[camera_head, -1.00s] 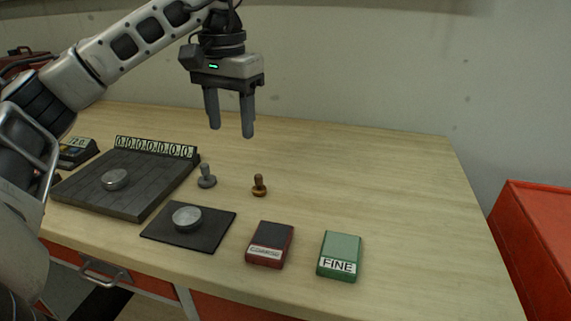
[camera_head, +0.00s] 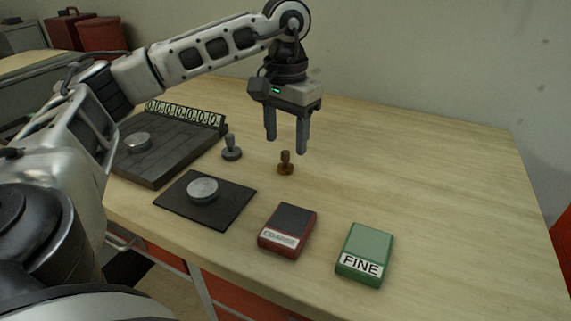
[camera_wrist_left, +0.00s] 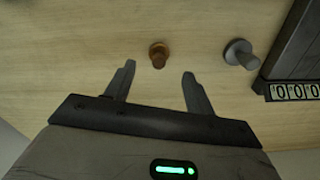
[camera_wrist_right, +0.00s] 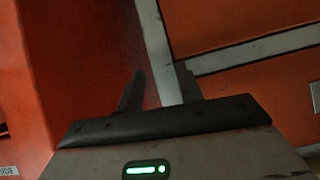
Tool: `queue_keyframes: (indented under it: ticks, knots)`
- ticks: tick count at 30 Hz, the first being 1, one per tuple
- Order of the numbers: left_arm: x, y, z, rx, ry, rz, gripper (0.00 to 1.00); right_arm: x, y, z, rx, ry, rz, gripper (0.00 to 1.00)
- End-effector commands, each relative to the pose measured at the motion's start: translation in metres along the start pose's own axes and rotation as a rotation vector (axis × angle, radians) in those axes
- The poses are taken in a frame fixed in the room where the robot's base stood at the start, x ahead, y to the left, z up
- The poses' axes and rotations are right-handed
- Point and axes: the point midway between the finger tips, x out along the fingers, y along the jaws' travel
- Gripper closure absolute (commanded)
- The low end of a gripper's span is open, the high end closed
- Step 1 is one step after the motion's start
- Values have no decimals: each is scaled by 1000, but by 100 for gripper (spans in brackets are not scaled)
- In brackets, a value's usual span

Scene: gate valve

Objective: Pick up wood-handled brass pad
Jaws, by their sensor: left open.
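The wood-handled brass pad (camera_head: 286,163) stands upright on the table, a small brown knob on a brass base. In the left wrist view the brass pad (camera_wrist_left: 158,55) shows just beyond the fingertips, between their lines. My left gripper (camera_head: 287,146) is open and empty, pointing down above and slightly behind the pad, apart from it. My left fingers also show in the left wrist view (camera_wrist_left: 159,78). My right gripper (camera_wrist_right: 160,80) shows only in its wrist view, with its fingers apart and nothing between them, before orange-red surfaces.
A grey-handled pad (camera_head: 231,148) stands left of the brass one. A dark plate (camera_head: 235,205) bears a metal disc (camera_head: 202,190). A dark slab with number tiles (camera_head: 170,165), a red box (camera_head: 287,228) and a green FINE box (camera_head: 364,254) are on the table. The right side is clear.

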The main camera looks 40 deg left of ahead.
Motion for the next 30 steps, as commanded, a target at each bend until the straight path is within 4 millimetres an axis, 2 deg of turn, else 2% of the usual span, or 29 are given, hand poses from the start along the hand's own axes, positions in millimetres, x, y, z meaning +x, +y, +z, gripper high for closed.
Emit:
queue_keyframes:
  ticks: [9,17,18,23,24,30]
  knots:
    - [43,2,5,-2,-4,-1,46,-1,1,-2,-7,-3,5,64]
    - [47,2,4,-1,-2,0,46,0,1,-2,-7,-4,6,64]
    - [47,2,4,-1,-2,0,49,0,1,-2,-7,-4,6,64]
    - [47,2,4,-1,-2,0,93,0,1,-2,-7,-4,6,64]
    - [47,2,4,-1,-1,0,96,0,1,-2,-7,-4,5,64]
    - [47,2,4,-2,-1,0,96,0,1,-2,-7,-4,5,64]
